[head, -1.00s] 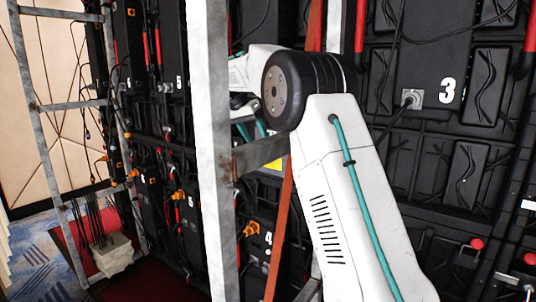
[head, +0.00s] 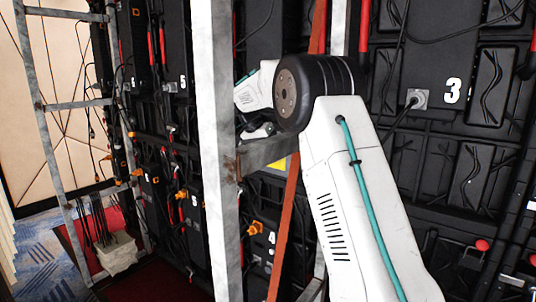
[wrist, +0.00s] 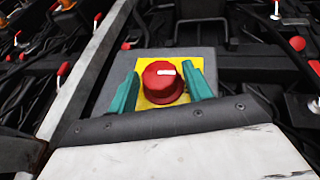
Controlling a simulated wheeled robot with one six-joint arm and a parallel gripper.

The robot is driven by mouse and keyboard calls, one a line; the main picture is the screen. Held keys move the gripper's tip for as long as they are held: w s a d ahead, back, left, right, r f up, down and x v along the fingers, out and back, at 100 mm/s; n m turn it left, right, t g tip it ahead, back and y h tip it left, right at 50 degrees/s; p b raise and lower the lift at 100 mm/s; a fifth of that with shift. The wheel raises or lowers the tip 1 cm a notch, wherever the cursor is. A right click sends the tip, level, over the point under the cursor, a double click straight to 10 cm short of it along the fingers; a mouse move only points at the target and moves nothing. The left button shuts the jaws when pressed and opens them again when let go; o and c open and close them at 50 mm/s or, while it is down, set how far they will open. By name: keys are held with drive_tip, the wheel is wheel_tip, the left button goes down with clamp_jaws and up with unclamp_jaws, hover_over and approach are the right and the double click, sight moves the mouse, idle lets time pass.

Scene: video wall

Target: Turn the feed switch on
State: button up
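The feed switch is a red round knob (wrist: 163,86) with a short white mark near its top, lying almost level. It sits on a yellow plate (wrist: 180,63) on a grey box in the wrist view. My gripper (wrist: 164,87) has its two teal fingers on either side of the knob. Thin yellow strips show between fingers and knob, so it looks open around it, not clamped. In the head view the gripper is hidden behind the metal post and my arm. A yellow patch (head: 279,163) shows there behind the crossbar; I cannot tell whether it is the switch plate.
A grey metal post (head: 222,170) with a crossbar (head: 268,153) stands close to my arm. Black wall panels (head: 468,130) with cables and red handles fill the back. A ladder-like frame (head: 62,150) and a pale container (head: 117,252) stand at left.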

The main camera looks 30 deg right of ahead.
drive_tip(key=c, duration=0.6)
drive_tip(key=shift+t, duration=0.3)
drive_tip(key=shift+s+d+r+m+t+y, duration=0.15)
drive_tip(key=shift+m+t+y, duration=0.1)
drive_tip(key=shift+t, duration=0.35)
drive_tip(key=shift+s+a+f+m+t+y, duration=0.15)
drive_tip(key=shift+t+y, duration=0.1)
drive_tip(key=shift+t, duration=0.35)
drive_tip(key=shift+s+d+m+t+y, duration=0.1)
drive_tip(key=shift+m+t+y, duration=0.25)
drive_tip(key=shift+t, duration=0.95)
drive_tip(key=shift+s+d+m+t+y, duration=0.15)
drive_tip(key=shift+t+y, duration=0.3)
drive_tip(key=shift+t, duration=0.85)
drive_tip(key=o, duration=1)
drive_tip(key=shift+a, duration=0.1)
